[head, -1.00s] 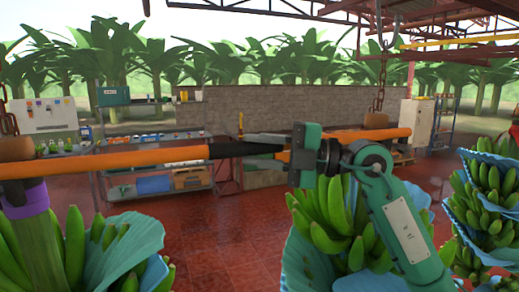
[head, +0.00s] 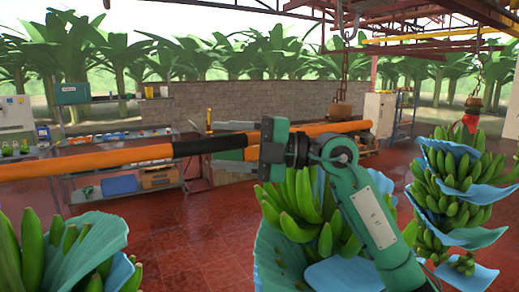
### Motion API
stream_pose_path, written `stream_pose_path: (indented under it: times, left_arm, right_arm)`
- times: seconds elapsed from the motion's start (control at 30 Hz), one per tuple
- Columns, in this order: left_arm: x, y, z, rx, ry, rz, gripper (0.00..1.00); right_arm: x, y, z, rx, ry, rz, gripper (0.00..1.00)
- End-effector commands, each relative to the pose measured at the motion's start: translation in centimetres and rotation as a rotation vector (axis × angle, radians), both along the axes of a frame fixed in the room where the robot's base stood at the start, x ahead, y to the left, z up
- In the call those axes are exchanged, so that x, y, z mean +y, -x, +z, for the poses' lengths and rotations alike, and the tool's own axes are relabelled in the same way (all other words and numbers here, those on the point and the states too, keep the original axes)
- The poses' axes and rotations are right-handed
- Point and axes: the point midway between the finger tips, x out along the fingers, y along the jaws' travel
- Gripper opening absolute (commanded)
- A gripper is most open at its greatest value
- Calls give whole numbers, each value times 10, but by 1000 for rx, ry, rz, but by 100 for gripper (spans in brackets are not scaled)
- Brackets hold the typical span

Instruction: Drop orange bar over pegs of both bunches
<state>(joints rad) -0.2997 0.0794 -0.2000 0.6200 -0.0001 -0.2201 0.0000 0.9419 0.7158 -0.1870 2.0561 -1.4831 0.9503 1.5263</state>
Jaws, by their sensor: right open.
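The orange bar (head: 100,158) runs from the left edge to the right end near the brown stem top, with a black middle section (head: 208,146). My right gripper (head: 232,137) is open at the black section, one dark finger showing above the bar; I cannot tell whether the bar lies between the fingers. The left bunch (head: 62,250) hangs at bottom left, its stem top out of view. The right bunch (head: 300,205) hangs behind my right arm, below the bar. Its brown stem top (head: 340,111) hangs from a chain. I cannot make out any pegs. My left gripper is not in view.
Another banana bunch (head: 455,185) with blue sheets hangs at the right. Behind stand a metal shelf (head: 95,190) with crates, a low block wall (head: 240,103) and a white cabinet (head: 379,112).

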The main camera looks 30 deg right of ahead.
Motion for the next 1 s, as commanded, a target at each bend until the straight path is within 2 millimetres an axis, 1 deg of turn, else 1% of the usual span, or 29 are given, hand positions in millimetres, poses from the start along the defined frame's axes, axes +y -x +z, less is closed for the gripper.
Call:
stream_pose_path:
  times: [0.03,0.2,0.4,0.5,0.6,0.7,1.0]
  left_arm:
    - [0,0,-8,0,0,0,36]
    - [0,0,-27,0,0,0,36]
    - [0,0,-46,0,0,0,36]
    - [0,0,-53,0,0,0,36]
    - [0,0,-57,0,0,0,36]
    - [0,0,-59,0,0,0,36]
    - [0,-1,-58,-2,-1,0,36]
  right_arm:
    - [-8,3,-5,-2,2,-5,54]
    - [-41,20,-10,-1,1,-7,54]
    - [-80,40,-11,-2,0,-7,54]
    - [-95,48,-12,-1,1,-5,54]
    - [-106,54,-11,-1,0,-5,54]
    - [-112,57,-10,-1,0,-2,54]
    - [-114,59,-8,-3,-1,-1,54]
